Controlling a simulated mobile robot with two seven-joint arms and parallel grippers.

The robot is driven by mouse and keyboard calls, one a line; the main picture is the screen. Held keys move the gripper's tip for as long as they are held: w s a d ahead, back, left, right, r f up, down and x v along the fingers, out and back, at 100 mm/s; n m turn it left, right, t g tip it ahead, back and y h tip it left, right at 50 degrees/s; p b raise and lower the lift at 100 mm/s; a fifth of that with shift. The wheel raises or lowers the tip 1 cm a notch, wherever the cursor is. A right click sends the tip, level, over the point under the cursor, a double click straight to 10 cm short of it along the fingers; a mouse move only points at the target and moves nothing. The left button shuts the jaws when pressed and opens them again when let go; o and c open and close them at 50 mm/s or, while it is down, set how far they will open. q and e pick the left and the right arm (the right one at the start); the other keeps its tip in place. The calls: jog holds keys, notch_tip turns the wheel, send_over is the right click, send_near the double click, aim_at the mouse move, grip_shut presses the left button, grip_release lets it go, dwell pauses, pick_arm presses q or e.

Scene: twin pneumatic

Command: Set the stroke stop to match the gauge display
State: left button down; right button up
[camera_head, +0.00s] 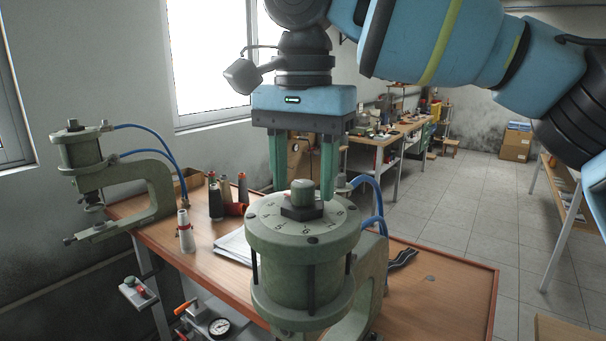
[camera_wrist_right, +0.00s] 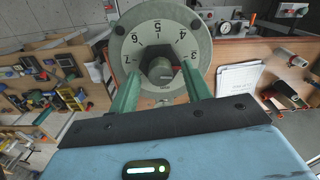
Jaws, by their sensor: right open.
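The near press has a pale green cylinder (camera_head: 303,262) with a numbered dial on top (camera_head: 262,222), also in the right wrist view (camera_wrist_right: 140,22), where 3 to 7 are readable. My right gripper (camera_head: 303,176) is open, pointing down over the dial, fingers on either side of the knob; contact is unclear. A round gauge (camera_head: 219,327) sits low at left and in the wrist view (camera_wrist_right: 226,28); its reading is too small.
A second press (camera_head: 82,152) with a C-shaped frame stands at the left of the wooden bench (camera_head: 440,290). Blue hoses (camera_head: 372,215) run beside the near press.

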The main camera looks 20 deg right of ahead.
jog(key=shift+f, duration=0.25)
jog(key=c, duration=1)
